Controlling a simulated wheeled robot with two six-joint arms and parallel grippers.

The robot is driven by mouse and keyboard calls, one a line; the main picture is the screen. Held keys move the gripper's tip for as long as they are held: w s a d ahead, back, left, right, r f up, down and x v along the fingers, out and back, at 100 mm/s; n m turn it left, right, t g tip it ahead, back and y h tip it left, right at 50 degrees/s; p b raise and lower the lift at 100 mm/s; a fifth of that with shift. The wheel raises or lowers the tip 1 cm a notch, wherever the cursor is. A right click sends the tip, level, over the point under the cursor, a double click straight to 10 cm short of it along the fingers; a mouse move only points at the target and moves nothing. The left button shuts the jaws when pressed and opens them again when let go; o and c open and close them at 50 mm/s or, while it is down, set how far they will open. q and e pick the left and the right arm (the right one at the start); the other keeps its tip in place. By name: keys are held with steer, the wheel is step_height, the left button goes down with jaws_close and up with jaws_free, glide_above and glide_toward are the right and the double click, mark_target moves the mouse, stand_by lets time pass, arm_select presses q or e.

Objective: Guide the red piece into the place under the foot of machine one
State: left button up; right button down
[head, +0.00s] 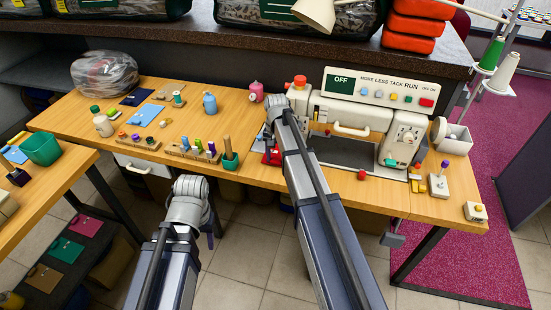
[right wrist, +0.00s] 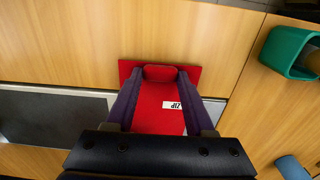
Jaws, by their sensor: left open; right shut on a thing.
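The red piece (right wrist: 155,105) is a flat red plate with a raised block and a white ZIP label. It lies between the two purple fingers of my right gripper (right wrist: 160,78), which is shut on it. In the head view part of the red piece (head: 272,158) shows at the left of the cream sewing machine (head: 345,113), over the table; my right arm hides the rest. The machine's head (head: 402,138) is to the right, apart from the red piece; its foot is hard to make out. My left gripper (head: 213,232) is mostly hidden by its arm, in front of the table edge, holding nothing visible.
A dark bed plate (head: 342,152) lies before the machine. A red knob (head: 361,175) and switch boxes (head: 438,186) sit to the right.

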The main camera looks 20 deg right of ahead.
steer(key=shift+f, duration=0.2)
stand_by(0.3)
jaws_free()
stand_by(0.3)
steer(key=shift+r, duration=0.2)
steer(key=shift+r+p, duration=3.35)
steer(key=shift+p, duration=0.05)
steer(key=shift+r, duration=0.15)
step_height(320, 180, up, 8)
steer(key=p, duration=0.7)
steer(key=shift+f+p, duration=0.25)
steer(key=shift+p, duration=0.1)
